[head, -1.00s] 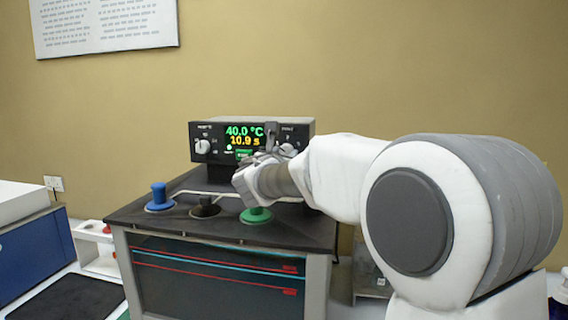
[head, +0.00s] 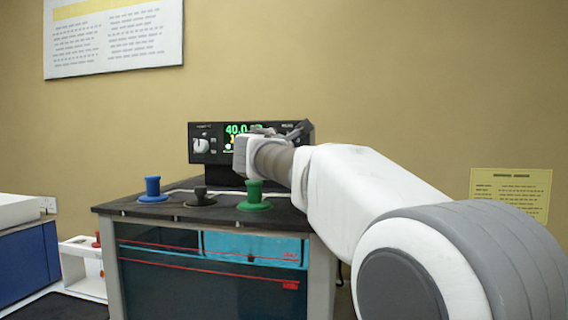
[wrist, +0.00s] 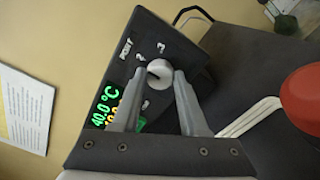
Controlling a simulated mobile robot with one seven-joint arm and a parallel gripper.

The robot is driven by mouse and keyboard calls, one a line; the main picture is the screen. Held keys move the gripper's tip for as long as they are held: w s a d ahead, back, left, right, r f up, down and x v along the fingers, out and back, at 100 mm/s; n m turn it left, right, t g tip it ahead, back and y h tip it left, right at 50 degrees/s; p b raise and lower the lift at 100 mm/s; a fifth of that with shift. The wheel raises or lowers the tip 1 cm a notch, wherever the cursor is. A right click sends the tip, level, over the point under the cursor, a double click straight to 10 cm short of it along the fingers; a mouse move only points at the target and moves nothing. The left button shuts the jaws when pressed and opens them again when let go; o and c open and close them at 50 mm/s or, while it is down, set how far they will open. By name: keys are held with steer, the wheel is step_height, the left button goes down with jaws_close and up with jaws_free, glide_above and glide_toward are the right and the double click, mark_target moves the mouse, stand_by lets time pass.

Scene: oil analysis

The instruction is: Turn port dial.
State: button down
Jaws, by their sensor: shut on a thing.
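The black control box (head: 212,160) stands at the back of the bench, with a lit display reading 40.0 °C in green. In the wrist view, the white round port dial (wrist: 159,69) sits on the box's face near the "PORT" label, with small numbers around it. My gripper (wrist: 160,76) has one finger on each side of this dial and is shut on it. In the head view my gripper (head: 285,132) is in front of the box's right half and hides the dial and part of the display.
A second white dial (head: 201,146) is at the box's left. Blue (head: 152,188), black (head: 200,195) and green (head: 254,195) stoppers stand on the dark bench top (head: 175,213) in front. A red round thing (wrist: 305,92) shows in the wrist view.

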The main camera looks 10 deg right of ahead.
steer(key=shift+m+b, duration=3.95)
steer(key=shift+m, duration=1.65)
steer(key=shift+r, duration=0.1)
steer(key=shift+c, duration=2.2)
jaws_free()
